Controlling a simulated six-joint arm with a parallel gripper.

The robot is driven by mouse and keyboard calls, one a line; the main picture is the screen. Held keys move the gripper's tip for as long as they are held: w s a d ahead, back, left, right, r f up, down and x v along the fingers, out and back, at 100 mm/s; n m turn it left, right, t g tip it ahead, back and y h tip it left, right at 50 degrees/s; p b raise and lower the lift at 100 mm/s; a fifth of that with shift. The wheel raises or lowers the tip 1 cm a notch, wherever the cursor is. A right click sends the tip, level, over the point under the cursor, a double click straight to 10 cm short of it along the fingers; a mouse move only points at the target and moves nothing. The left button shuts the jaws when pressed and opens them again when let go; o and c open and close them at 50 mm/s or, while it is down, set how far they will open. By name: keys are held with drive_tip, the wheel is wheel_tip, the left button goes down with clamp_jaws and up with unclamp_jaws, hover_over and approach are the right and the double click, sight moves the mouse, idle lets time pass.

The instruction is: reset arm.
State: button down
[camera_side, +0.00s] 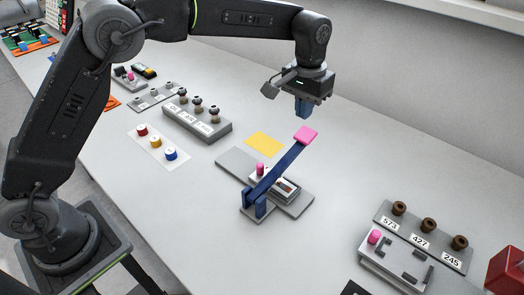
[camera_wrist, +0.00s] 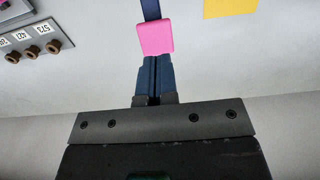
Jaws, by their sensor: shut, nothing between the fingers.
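My gripper (camera_side: 303,112) hangs pointing down above the bench, with its blue fingers closed together and nothing between them. In the wrist view the fingers (camera_wrist: 157,62) show side by side and shut. Below and beside them is a blue lever arm (camera_side: 280,168) with a pink pad (camera_side: 306,135) at its raised end. The pink pad (camera_wrist: 155,38) also shows in the wrist view, just beyond the fingertips. I cannot tell the exact gap between fingertips and pad. The lever slopes up from a blue bracket (camera_side: 254,203) on a grey base (camera_side: 297,203).
A yellow square (camera_side: 264,143) lies behind the lever. A grey rack with brown rings (camera_side: 428,226) stands at the right, near a red box (camera_side: 507,270). Red, yellow and blue pieces on a white strip (camera_side: 158,148) and a grey block with knobs (camera_side: 197,124) stand left.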

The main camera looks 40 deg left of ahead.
drive_tip(key=s+a+r+t, duration=0.3)
drive_tip(key=s+a+r, duration=0.7)
drive_tip(key=s, duration=0.4)
drive_tip(key=s+a+f+t, duration=0.1)
drive_tip(key=s+a, duration=0.1)
drive_tip(key=s, duration=0.6)
drive_tip(key=s+a+f+t, duration=0.1)
drive_tip(key=s+a+f, duration=0.1)
drive_tip(key=s, duration=0.6)
drive_tip(key=shift+s+a+f, duration=0.2)
drive_tip(key=shift+s+f, duration=0.05)
drive_tip(key=shift+s, duration=0.15)
